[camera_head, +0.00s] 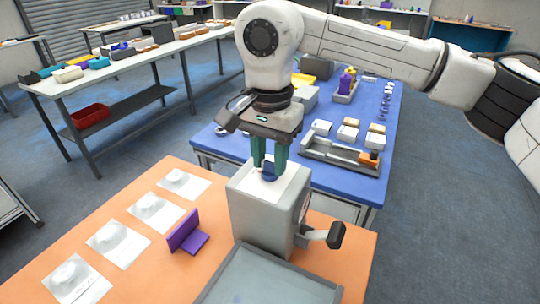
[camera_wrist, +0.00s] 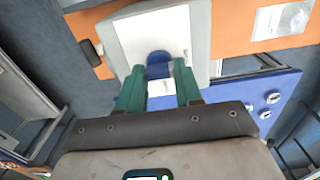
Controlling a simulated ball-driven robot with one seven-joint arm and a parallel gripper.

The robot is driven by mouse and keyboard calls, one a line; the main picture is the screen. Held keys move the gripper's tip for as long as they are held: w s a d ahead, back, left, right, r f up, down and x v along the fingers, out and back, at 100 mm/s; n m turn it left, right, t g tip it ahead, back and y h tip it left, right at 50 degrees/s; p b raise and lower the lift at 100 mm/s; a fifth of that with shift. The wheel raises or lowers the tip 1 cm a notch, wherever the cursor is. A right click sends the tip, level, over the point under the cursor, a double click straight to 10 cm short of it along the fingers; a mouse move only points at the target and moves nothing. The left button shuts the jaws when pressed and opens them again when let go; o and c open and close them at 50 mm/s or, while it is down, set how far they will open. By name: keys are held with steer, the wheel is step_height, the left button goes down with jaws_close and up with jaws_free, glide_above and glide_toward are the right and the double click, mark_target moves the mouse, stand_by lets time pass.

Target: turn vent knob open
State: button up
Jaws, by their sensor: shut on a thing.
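The vent knob is a small blue knob (camera_head: 269,172) on the white top of a grey box (camera_head: 262,212). My gripper (camera_head: 270,168) points down over the box top with its green fingers around the blue knob. In the wrist view, the blue knob (camera_wrist: 158,64) shows between the two green fingertips of my gripper (camera_wrist: 157,70). The fingers are shut on it, though their exact contact is partly hidden. A black-ended crank handle (camera_head: 335,236) sticks out from the right side of the box.
The box stands on an orange table (camera_head: 150,265). A purple stand (camera_head: 187,234) is left of it, with several white sheets (camera_head: 118,241) bearing round white items further left. A grey tray (camera_head: 265,278) lies in front. A blue table (camera_head: 350,180) with parts stands behind.

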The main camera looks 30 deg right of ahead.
steer(key=m+b, duration=0.2)
steer(key=m, duration=0.2)
steer(key=shift+m, duration=0.4)
steer(key=m+b, duration=0.1)
steer(key=m, duration=0.3)
steer(key=shift+m, duration=0.3)
steer(key=m+b, duration=0.1)
steer(key=m, duration=0.3)
steer(key=shift+m+b, duration=0.45)
steer(key=shift+m, duration=1.65)
steer(key=shift+r, duration=0.1)
steer(key=o, duration=1)
steer(key=shift+o, duration=0.2)
